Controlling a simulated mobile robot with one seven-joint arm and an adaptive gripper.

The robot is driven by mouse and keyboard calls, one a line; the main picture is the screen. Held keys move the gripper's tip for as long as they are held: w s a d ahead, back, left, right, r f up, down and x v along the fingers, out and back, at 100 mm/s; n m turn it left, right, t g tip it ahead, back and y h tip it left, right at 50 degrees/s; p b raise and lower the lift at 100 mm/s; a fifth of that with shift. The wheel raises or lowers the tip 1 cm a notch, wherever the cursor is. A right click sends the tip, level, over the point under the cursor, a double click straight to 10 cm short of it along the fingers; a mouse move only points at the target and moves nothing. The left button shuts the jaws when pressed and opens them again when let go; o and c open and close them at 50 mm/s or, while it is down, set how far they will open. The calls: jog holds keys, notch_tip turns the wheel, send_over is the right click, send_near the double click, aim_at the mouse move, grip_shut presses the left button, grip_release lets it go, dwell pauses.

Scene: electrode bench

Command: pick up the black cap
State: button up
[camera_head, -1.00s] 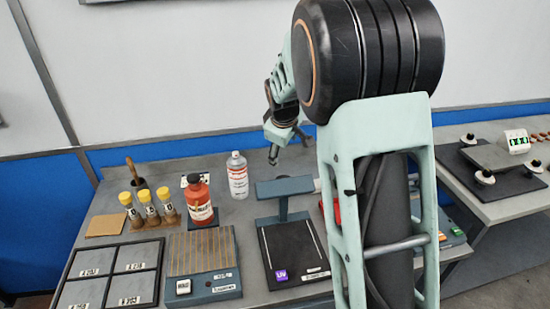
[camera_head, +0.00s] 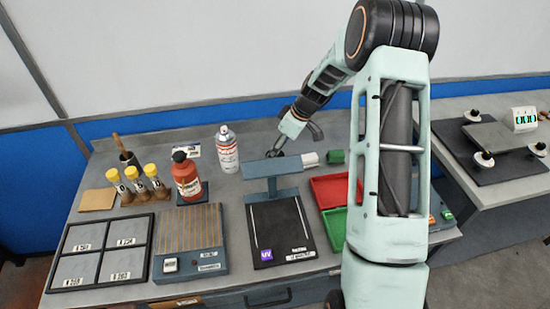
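The bottle stands left of centre on the bench. My gripper (camera_head: 295,144) is above the back of the bench, behind the blue-grey lamp stand and well to the right of the cap. Its dark fingers look spread apart, with nothing visible between them. The lamp head (camera_head: 271,167) is just in front of its lower finger, and I cannot tell if they touch.
A white spray can (camera_head: 227,150) stands between the red bottle and the lamp. Several yellow-capped vials (camera_head: 138,179) stand left of the bottle, and a slotted block (camera_head: 187,240) lies in front. Red (camera_head: 328,190) and green (camera_head: 336,226) trays lie right of the lamp.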

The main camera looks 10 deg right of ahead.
jog(key=shift+s+d+p+x, duration=0.2)
jog(key=shift+p+x, duration=0.2)
jog(key=shift+x, duration=1.05)
jog(key=shift+s+d+p+x, duration=0.15)
jog(key=shift+p+x, duration=0.2)
jog(key=shift+x, duration=1.15)
jog(key=shift+w+f, duration=0.1)
jog(key=shift+f, duration=0.1)
jog(key=shift+c, duration=0.5)
jog(key=c, duration=0.7)
